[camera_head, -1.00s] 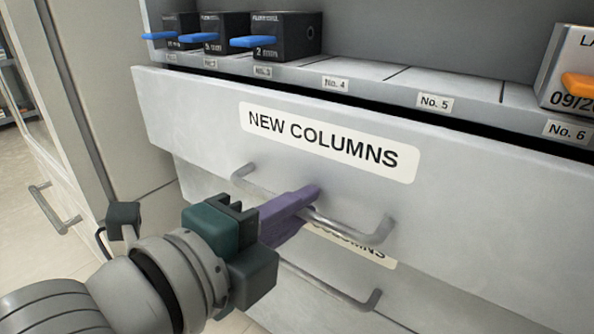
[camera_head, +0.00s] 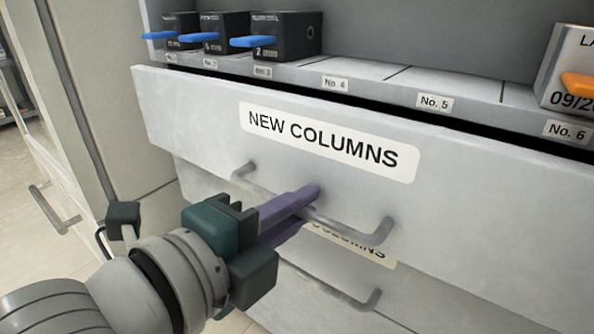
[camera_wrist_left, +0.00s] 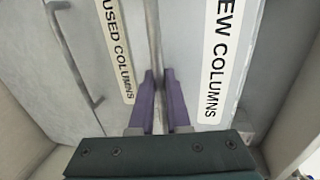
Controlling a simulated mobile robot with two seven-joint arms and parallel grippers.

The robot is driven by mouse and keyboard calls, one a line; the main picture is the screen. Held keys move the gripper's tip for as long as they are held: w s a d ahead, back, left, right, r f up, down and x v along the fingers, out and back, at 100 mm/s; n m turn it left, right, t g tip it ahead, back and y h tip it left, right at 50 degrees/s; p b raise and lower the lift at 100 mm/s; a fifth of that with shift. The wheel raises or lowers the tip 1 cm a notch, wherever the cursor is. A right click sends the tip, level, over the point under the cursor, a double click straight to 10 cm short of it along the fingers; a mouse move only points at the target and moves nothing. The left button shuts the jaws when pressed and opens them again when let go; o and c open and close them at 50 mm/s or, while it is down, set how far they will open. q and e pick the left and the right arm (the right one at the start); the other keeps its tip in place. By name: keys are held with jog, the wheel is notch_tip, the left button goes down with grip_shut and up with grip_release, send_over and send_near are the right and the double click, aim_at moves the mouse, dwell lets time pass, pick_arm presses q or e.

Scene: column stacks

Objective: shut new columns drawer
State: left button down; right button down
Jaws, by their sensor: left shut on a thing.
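The new columns drawer (camera_head: 200,110) has a pale grey front with a white label reading "NEW COLUMNS" and a metal bar handle (camera_head: 360,232). Its front stands out beyond the drawer below, and a dark gap runs along its top edge. In the left wrist view, the fingers (camera_wrist_left: 159,78) lie on either side of the handle bar (camera_wrist_left: 153,35). My right gripper is not in view.
A used columns drawer (camera_wrist_left: 85,25) with its own handle lies below. Above, a shelf with numbered labels (camera_head: 335,84) holds black boxes with blue tabs (camera_head: 285,37) at left and a pale box with an orange tab (camera_head: 577,86) at right. A cabinet (camera_head: 75,150) stands at left.

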pick_arm(q)
jog(key=shift+w, duration=0.1)
jog(key=x, duration=0.2)
jog(key=b+x, duration=0.1)
jog(key=x, duration=0.1)
jog(key=shift+d+r, duration=0.1)
jog(key=shift+r, duration=0.25)
jog(key=c, duration=1.2)
grip_release()
jog(key=shift+o, duration=0.2)
jog(key=shift+r, duration=0.1)
jog(key=p+v, duration=0.5)
jog(key=v, duration=0.5)
